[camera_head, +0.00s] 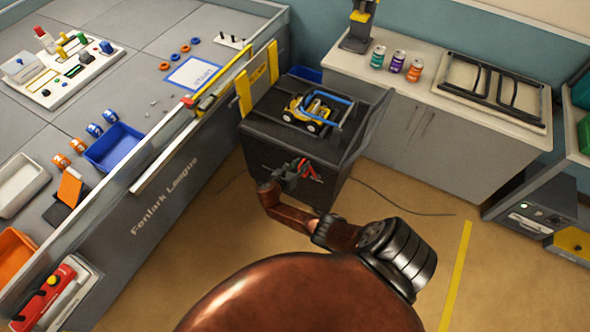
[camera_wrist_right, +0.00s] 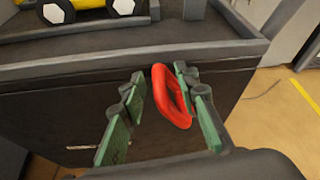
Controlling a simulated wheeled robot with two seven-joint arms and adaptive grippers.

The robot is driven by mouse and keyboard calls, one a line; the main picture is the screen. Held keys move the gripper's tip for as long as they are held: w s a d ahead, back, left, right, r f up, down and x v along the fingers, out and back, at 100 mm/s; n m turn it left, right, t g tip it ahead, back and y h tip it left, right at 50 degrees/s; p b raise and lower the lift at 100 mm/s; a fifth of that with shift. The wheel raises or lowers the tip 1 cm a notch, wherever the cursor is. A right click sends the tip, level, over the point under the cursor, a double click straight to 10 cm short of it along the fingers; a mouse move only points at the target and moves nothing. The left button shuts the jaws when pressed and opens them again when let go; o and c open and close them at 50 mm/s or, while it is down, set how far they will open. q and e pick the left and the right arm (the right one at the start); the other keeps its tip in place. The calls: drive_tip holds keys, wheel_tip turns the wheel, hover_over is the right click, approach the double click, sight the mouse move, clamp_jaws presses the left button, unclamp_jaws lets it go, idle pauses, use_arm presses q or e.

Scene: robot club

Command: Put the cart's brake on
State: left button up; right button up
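The dark cart (camera_head: 335,190) stands at the end of the long grey table, with a small yellow wheeled robot with a blue bar (camera_head: 316,108) on its top. A red loop-shaped handle (camera_wrist_right: 169,98) stands out from the cart's near face; it also shows small in the head view. I take it for the brake lever. My right gripper (camera_head: 296,172) is at this face, open, its green-padded fingers (camera_wrist_right: 160,80) on either side of the red handle. The handle looks closer to the right-hand finger; I cannot tell whether they touch. My left gripper is out of view.
The grey game table (camera_head: 165,215) runs along the left, its wall close to the cart. A counter (camera_head: 440,85) with several cans stands behind right. A dark cable (camera_head: 385,200) lies on the floor. Tan floor right of the cart is open, with a yellow line (camera_head: 456,275).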

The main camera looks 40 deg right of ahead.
drive_tip(key=v, duration=1.1)
drive_tip(key=shift+r, duration=0.1)
drive_tip(key=s+a+f+m+g+y, duration=0.1)
drive_tip(key=s+f+m+y, duration=0.3)
drive_tip(key=s+f, duration=0.85)
drive_tip(key=s+a+f+m+g+y, duration=0.1)
drive_tip(key=s+f+m+g+y, duration=0.2)
drive_tip(key=s+f, duration=1)
drive_tip(key=s+a+f+m+y, duration=0.2)
drive_tip(key=s+f+m, duration=0.2)
drive_tip(key=s, duration=0.4)
drive_tip(key=s+a+f+m+y, duration=0.2)
drive_tip(key=s+f+m, duration=0.3)
drive_tip(key=s, duration=0.4)
drive_tip(key=s+a+f+m+t+y, duration=0.1)
drive_tip(key=s+a+f+m+y, duration=0.1)
drive_tip(key=s+f+m, duration=0.3)
drive_tip(key=s+a+m, duration=0.1)
drive_tip(key=s, duration=0.3)
drive_tip(key=shift+f, duration=0.15)
